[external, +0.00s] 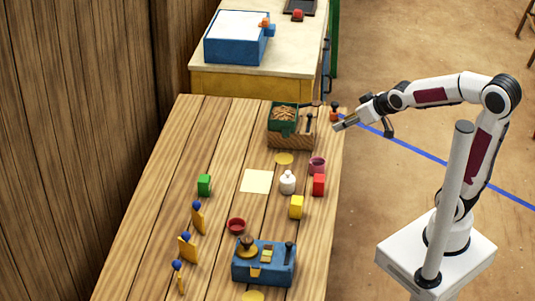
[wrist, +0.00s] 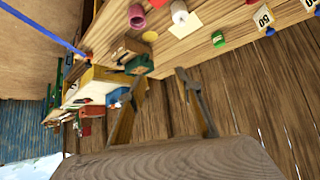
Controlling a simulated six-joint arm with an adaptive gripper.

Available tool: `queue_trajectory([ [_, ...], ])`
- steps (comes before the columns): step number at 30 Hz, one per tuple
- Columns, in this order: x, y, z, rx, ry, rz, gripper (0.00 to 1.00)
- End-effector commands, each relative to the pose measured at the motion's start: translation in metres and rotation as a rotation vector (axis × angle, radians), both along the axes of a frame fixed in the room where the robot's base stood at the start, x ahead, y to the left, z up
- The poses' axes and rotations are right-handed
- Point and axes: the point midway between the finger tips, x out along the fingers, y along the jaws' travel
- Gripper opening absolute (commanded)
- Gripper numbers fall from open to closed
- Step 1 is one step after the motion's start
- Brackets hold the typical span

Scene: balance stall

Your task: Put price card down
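Several upright yellow cards with blue knobs stand along the left side of the wooden table: one (external: 198,220) farther back, one (external: 187,248) in the middle, and one (external: 179,278) nearest the front. In the wrist view, number cards reading 50 show at the top right, one whole (wrist: 264,19) and one cut by the edge (wrist: 309,3). My gripper (external: 341,124) is at the table's back right edge, far from these cards. In the wrist view its fingers (wrist: 157,85) are apart, with nothing visible between them.
A wooden box with a green tray (external: 283,118) and an orange piece (external: 334,114) are near my gripper. A blue box (external: 235,45) is behind.

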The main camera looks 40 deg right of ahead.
Motion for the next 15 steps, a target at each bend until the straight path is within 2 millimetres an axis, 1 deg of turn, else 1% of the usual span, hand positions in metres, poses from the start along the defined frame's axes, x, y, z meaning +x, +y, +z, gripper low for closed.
queue_trajectory([
  [1,-0.011,-0.009,0.004,-0.002,0.013,-0.016,0.34],
  [6,-0.050,-0.035,0.006,-0.012,0.079,-0.064,0.34],
  [11,-0.090,-0.055,0.007,-0.019,0.140,-0.110,0.34],
  [15,-0.126,-0.070,0.005,-0.022,0.194,-0.148,0.34],
])
